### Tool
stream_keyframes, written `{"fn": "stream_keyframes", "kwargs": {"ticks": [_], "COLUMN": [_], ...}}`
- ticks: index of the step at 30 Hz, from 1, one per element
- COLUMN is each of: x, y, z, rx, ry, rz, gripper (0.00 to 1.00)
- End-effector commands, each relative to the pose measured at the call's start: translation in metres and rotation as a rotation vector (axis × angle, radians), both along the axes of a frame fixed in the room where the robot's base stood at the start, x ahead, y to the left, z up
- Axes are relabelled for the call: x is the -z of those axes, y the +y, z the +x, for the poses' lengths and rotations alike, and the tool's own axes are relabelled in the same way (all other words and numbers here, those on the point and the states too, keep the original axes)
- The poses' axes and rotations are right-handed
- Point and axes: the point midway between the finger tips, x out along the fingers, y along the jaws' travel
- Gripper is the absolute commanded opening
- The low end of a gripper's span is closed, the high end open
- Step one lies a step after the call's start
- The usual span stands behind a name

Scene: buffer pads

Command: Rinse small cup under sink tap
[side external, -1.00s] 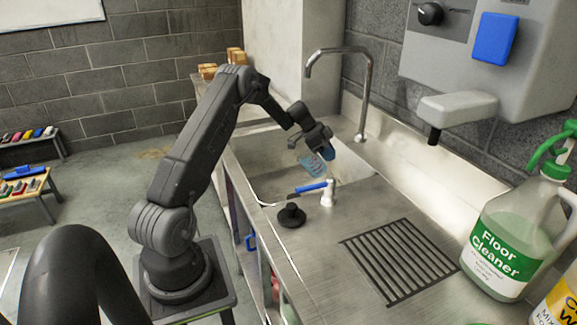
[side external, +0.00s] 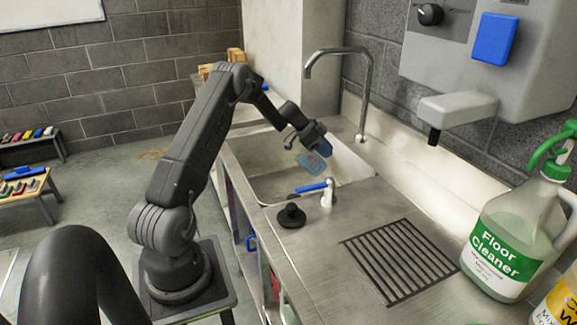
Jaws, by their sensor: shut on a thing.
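A small translucent blue cup (side external: 311,162) hangs tilted over the sink basin, held by my gripper (side external: 318,148). My gripper is shut on it; the fingers are small and partly hidden by the wrist. The metal sink basin (side external: 262,183) lies below the cup. The curved sink tap (side external: 366,90) stands behind and to the right of my gripper, with its spout end (side external: 308,72) above the gripper in the picture. I cannot make out any water stream.
A blue-handled spray fitting (side external: 312,188) and a black plug (side external: 291,215) sit at the basin's near edge. A drain grate (side external: 400,260) and a floor cleaner jug (side external: 515,230) are on the counter at right. A grey wall dispenser (side external: 458,108) juts out above.

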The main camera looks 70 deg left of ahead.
Motion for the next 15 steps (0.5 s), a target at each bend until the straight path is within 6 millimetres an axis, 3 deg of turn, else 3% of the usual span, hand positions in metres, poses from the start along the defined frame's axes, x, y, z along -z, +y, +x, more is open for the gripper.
{"fn": "stream_keyframes", "kwargs": {"ticks": [15], "x": [-0.0077], "y": [0.0023], "z": [-0.0035], "rx": [-0.001], "ry": [-0.060], "rz": [-0.040], "gripper": [0.00]}}
